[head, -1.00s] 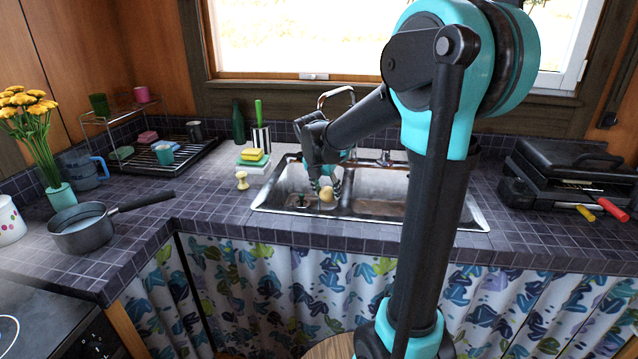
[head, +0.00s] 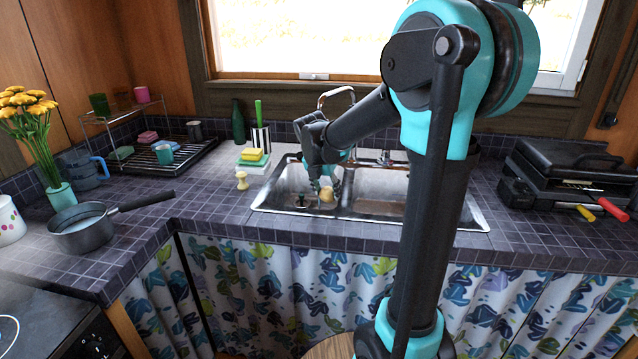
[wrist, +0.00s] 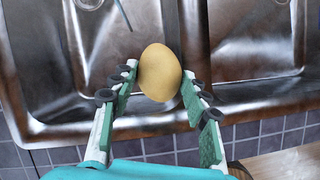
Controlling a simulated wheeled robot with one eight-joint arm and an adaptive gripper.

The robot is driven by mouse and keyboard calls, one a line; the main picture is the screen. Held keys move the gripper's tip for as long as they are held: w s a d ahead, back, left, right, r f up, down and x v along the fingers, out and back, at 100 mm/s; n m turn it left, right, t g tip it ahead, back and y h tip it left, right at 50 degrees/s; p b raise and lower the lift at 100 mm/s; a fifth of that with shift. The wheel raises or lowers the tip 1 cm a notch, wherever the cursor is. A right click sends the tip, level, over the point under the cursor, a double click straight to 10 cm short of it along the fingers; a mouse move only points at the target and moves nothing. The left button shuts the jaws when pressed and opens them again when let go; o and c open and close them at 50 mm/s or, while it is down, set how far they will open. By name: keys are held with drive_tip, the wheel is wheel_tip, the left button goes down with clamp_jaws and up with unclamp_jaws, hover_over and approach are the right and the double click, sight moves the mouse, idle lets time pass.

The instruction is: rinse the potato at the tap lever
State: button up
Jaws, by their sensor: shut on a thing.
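The potato (head: 327,194) is a small yellow-tan lump, held over the left basin of the steel double sink (head: 274,207). My gripper (head: 325,184) points down into that basin and is shut on the potato. In the wrist view the potato (wrist: 160,72) sits between the green finger pads of my gripper (wrist: 160,92), above the basin and close to the divider. The curved tap spout (head: 336,92) rises behind the sink, partly hidden by my arm. The tap lever (head: 384,156) appears to be at the sink's back edge. I cannot make out running water in the head view; a thin dark line shows at the top in the wrist view.
A wooden-headed brush (head: 242,180) and a yellow sponge (head: 252,155) stand left of the sink. A dish rack (head: 160,160), a saucepan (head: 82,228) and a flower vase (head: 60,197) are further left. A black grill (head: 565,175) stands at right.

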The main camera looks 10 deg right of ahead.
drive_tip(key=shift+s, duration=0.1)
drive_tip(key=s+r, duration=0.4)
drive_tip(key=shift+s+d, duration=0.15)
drive_tip(key=shift+s, duration=0.25)
idle(0.6)
